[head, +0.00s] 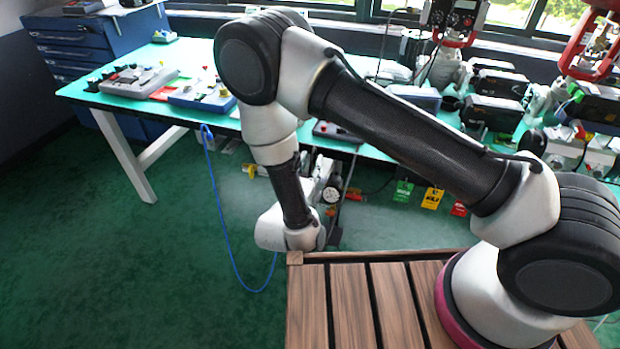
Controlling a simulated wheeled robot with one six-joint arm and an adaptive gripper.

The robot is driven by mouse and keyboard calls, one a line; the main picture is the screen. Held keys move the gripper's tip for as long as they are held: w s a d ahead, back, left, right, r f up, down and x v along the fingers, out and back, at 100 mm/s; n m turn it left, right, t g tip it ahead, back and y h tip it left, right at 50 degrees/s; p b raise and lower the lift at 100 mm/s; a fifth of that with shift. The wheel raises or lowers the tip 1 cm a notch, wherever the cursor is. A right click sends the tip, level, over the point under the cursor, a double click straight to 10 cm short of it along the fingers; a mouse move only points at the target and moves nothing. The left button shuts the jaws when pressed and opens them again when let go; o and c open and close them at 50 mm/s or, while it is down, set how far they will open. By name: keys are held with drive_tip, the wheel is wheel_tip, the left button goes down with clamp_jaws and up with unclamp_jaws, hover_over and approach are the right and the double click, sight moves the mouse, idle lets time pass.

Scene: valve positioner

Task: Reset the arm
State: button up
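My arm (400,130) rises from its base at the lower right, reaches left across the view and bends down at the elbow. Its wrist (285,232) hangs just beyond the far left corner of the wooden slatted top, in front of the green-topped table. My gripper's fingers cannot be made out; the wrist and forearm cover that spot. No held object can be seen. A round white-faced gauge (331,195) and pale metal parts show right beside the forearm, partly hidden by it.
The green-topped table (215,112) carries control boxes (138,79) at left and valve equipment (497,85) at right. Green, yellow and red tags (432,198) hang at its front. A blue cable (222,225) loops down near my wrist. The wooden slatted top (352,305) is in front. Open floor (120,270) lies left.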

drive_tip(key=shift+r, duration=1.05)
drive_tip(key=shift+r, duration=0.1)
drive_tip(key=w+d+r+m+g+h, duration=0.2)
drive_tip(key=d+r+m+g+h, duration=0.85)
drive_tip(key=d+r, duration=1.05)
drive_tip(key=s+d+r+m+g+y, duration=0.3)
drive_tip(key=s+d+m, duration=0.1)
drive_tip(key=d+m, duration=0.15)
drive_tip(key=s+d+r+m+g+y, duration=0.2)
drive_tip(key=s+d+m+g+y, duration=0.1)
drive_tip(key=s+d+m, duration=0.3)
drive_tip(key=s+d+r+m+t+y, duration=0.1)
drive_tip(key=s+r+m+t+y, duration=0.1)
drive_tip(key=s+m+y, duration=0.3)
drive_tip(key=s+d+r+m+t+y, duration=0.1)
drive_tip(key=s+r+m+t+y, duration=0.1)
drive_tip(key=s, duration=0.8)
drive_tip(key=r+m+y, duration=0.1)
drive_tip(key=m+y, duration=0.1)
drive_tip(key=y, duration=0.1)
drive_tip(key=shift+s+d+r+m+y, duration=0.25)
drive_tip(key=shift+s+m+y, duration=0.05)
drive_tip(key=shift+m+y, duration=0.1)
